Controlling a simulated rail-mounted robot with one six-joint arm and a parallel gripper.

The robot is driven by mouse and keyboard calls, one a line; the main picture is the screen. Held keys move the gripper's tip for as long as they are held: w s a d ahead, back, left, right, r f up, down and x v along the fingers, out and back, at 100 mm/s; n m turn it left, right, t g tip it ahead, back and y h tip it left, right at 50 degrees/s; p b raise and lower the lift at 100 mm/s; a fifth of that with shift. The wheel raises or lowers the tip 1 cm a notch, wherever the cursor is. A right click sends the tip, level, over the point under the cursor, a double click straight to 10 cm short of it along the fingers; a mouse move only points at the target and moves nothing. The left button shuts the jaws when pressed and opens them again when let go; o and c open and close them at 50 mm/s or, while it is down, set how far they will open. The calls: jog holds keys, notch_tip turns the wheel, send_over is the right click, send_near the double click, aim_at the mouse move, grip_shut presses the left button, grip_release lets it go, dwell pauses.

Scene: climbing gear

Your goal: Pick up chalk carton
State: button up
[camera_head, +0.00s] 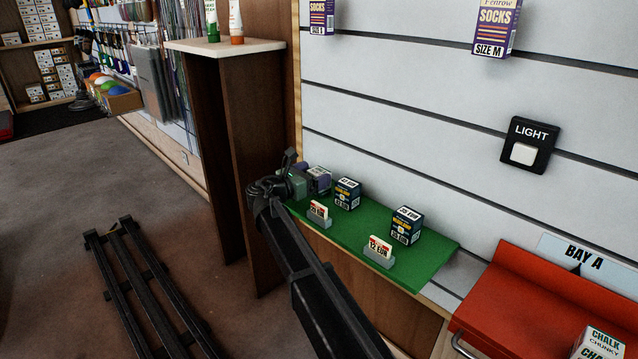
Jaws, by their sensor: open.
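A white chalk carton (602,343), printed "CHALK CHUNKY", is at the bottom right corner, partly cut off by the frame edge. It is by the red surface under the "BAY A" sign. My gripper (290,168) is at the left end of the green mat, far to the left of the carton. It is open; its fingers are small and dark here. My arm crosses the front of the green mat from the bottom edge.
Socks boxes (495,25) hang on the slatted wall.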

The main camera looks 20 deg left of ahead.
jog(key=x, duration=0.2)
jog(key=shift+w+d, duration=0.1)
jog(key=shift+w, duration=0.15)
jog(key=c, duration=1.1)
